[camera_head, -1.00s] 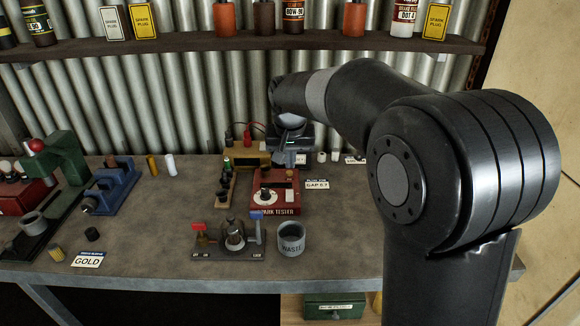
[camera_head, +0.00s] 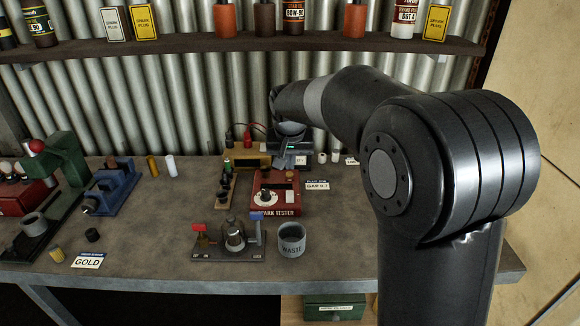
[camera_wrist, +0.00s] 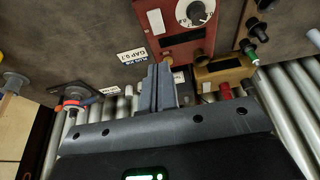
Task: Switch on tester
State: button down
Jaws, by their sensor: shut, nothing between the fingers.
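The red spark tester (camera_head: 276,201) sits on the bench with a white dial and dark knob (camera_head: 265,197) on its top. A small pale rectangular piece is on its right side. In the wrist view the tester (camera_wrist: 177,45) is at the top, with the dial (camera_wrist: 196,13) and the pale piece (camera_wrist: 156,21). My gripper (camera_wrist: 158,85) has its two grey fingers together, empty, and appears just beside the tester's edge. Whether it touches the tester I cannot tell. In the head view my gripper (camera_head: 287,150) is behind the tester, its fingertips not clear.
A yellow meter box (camera_head: 252,160) stands left of my gripper. A grey waste cup (camera_head: 291,240) and a small fixture with red and blue levers (camera_head: 228,239) stand in front of the tester. A gap card (camera_head: 317,184) lies right.

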aim_at(290, 197)
jog(key=x, duration=1.1)
jog(key=shift+s+f, duration=0.25)
jog(key=shift+f, duration=0.3)
jog(key=shift+w+f+g, duration=0.15)
jog(key=shift+f+g, duration=0.05)
jog(key=shift+g, duration=0.2)
jog(key=shift+s+f, duration=0.1)
jog(key=shift+s, duration=0.85)
